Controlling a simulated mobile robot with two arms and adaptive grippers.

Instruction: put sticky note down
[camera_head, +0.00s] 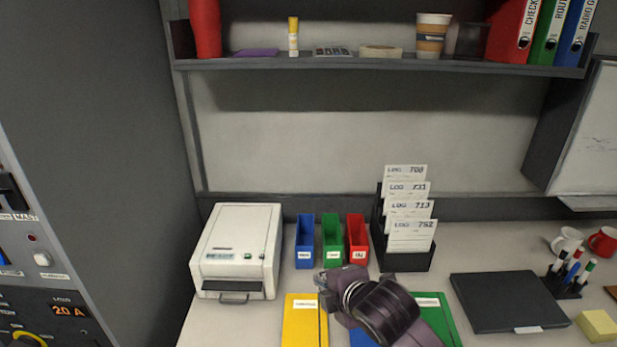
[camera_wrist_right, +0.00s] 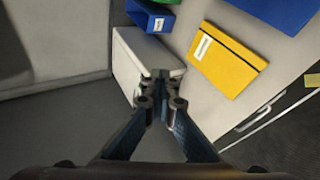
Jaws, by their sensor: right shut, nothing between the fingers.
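A yellow block that looks like a sticky note pad (camera_head: 598,325) lies on the desk at the far right of the head view, well apart from my gripper. My right gripper (camera_head: 323,281) is over the desk, above the folders and in front of the small bins. In the right wrist view the right gripper's fingers (camera_wrist_right: 160,77) meet at the tips, with nothing between them. A white box-shaped device (camera_wrist_right: 127,65) is behind the fingertips there; it stands at the left of the desk (camera_head: 238,248) in the head view. My left gripper is not in view.
Blue (camera_head: 305,240), green (camera_head: 332,240) and red (camera_head: 356,238) bins stand behind, next to a card rack (camera_head: 409,262). A black flat case (camera_head: 508,300) lies to the right.

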